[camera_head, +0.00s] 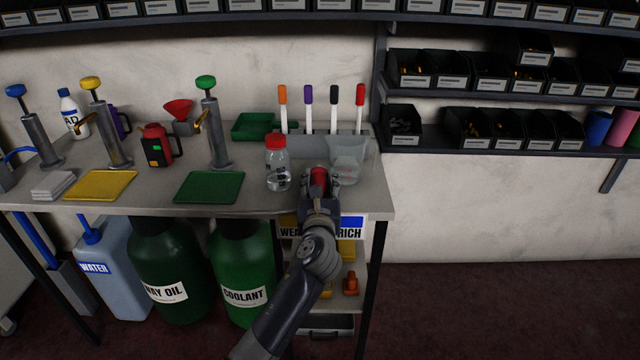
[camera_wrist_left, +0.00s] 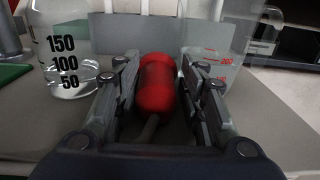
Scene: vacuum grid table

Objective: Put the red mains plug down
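The red mains plug (camera_wrist_left: 156,84) is a rounded red body with a grey cable running back toward my left wrist. It sits between the two fingers of my left gripper (camera_wrist_left: 158,95), which are close against its sides. In the head view the red plug (camera_head: 319,181) shows at the tip of my left gripper (camera_head: 320,188), over the front right part of the table. Whether its underside touches the tabletop is hidden. My right gripper is in neither view.
A red-capped bottle (camera_head: 278,165) stands just left of the gripper, and a clear measuring jug (camera_head: 347,158) just right and behind. A grey rack (camera_head: 318,148) with several markers is behind. A green tray (camera_head: 209,187) lies further left. The table's (camera_head: 384,195) right edge is close.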

